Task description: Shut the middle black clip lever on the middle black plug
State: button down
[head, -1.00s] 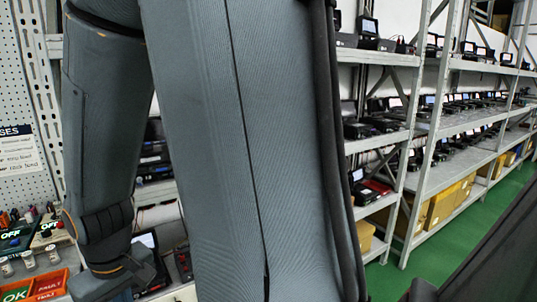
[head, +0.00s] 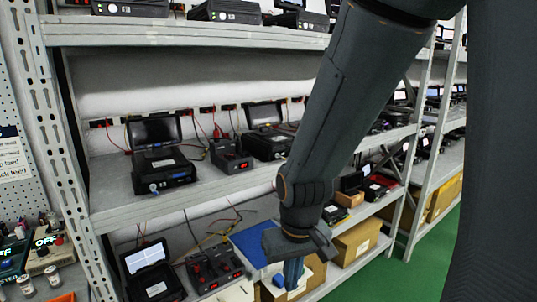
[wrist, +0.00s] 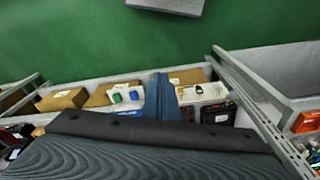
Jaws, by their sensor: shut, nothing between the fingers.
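My gripper (head: 293,273) hangs below my forearm in the head view, in front of the lower shelf, its blue-grey fingers together and empty. The fingers also show in the wrist view (wrist: 160,97), pointing away over the shelf edge toward the green floor. I cannot pick out the middle black plug or its clip lever for certain. Small black fittings with red and black leads (head: 208,110) sit along the back of the middle shelf. A black box with red parts (head: 213,268) is on the lower shelf, left of my gripper. My gripper touches none of these.
Metal shelving (head: 120,215) holds black units with screens (head: 160,150). A blue mat (head: 258,243) lies behind my gripper. Cardboard boxes (head: 358,241) stand low at the right. A white tray with green and blue pieces (wrist: 124,96) shows in the wrist view. The green floor (wrist: 100,40) is open.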

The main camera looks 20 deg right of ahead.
dwell(0.3)
jog(key=w+d+r+m+t+p, duration=0.15)
jog(key=w+r+t, duration=0.25)
jog(key=w, duration=0.6)
jog(key=w+d+r+m+t+p, duration=0.1)
jog(key=w+d+r+t+p, duration=0.2)
jog(key=w, duration=0.7)
jog(key=w+a+r+t+y+p, duration=0.1)
jog(key=w+r+t+y, duration=0.2)
jog(key=r, duration=0.5)
jog(key=w+a+r+m+t+y+p, duration=0.1)
jog(key=w+r+t+y+p, duration=0.1)
jog(key=w+r+t, duration=0.3)
notch_tip(320, 180, up, 3)
jog(key=w+y, duration=0.1)
jog(key=w, duration=0.1)
jog(key=shift+w+a+y, duration=0.3)
jog(key=shift+w+y, duration=0.05)
jog(key=shift+y, duration=0.05)
jog(key=shift+f, duration=0.1)
